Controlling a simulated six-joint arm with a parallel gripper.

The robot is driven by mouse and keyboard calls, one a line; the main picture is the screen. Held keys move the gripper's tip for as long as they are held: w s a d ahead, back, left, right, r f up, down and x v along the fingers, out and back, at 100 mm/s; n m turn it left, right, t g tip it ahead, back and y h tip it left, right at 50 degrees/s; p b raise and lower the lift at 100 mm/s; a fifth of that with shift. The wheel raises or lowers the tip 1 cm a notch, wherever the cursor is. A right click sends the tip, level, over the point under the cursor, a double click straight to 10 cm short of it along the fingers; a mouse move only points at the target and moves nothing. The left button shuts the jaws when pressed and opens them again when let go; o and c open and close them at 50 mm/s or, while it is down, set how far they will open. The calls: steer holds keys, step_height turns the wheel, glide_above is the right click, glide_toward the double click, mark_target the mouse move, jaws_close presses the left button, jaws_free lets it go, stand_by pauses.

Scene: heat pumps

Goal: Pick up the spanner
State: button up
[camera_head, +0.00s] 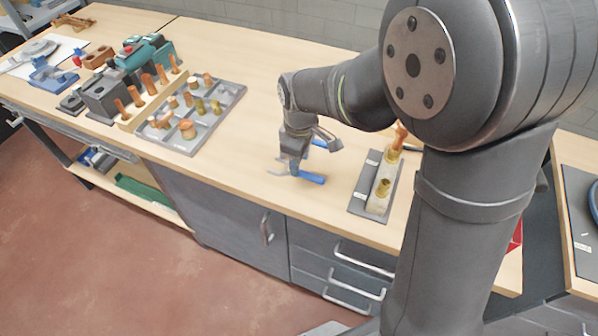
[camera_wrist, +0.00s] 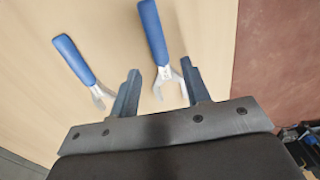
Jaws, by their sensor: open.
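Two blue-handled tools lie on the wooden bench. The one nearer the front edge (camera_wrist: 155,33) has a forked metal end like an open-ended spanner; its blue handle also shows in the head view (camera_head: 311,178). My gripper (camera_wrist: 160,68) is open, pointing down over this tool, with one finger on each side of its metal end. In the head view my gripper (camera_head: 292,168) is low over the bench. I cannot tell whether the fingers touch the tool. The second tool (camera_wrist: 73,60) lies to the left, outside the fingers; its metal end is partly hidden, so its type is unclear.
A grey plate with a pale block and brass fittings (camera_head: 381,184) stands right of my gripper. A grey tray (camera_head: 190,142) with several copper and brass fittings lies left. The bench's front edge is close. Bench between tray and gripper is clear.

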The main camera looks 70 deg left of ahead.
steer(key=shift+s+f, duration=0.1)
steer(key=shift+f, duration=1.45)
jaws_close()
steer(key=shift+r, duration=0.1)
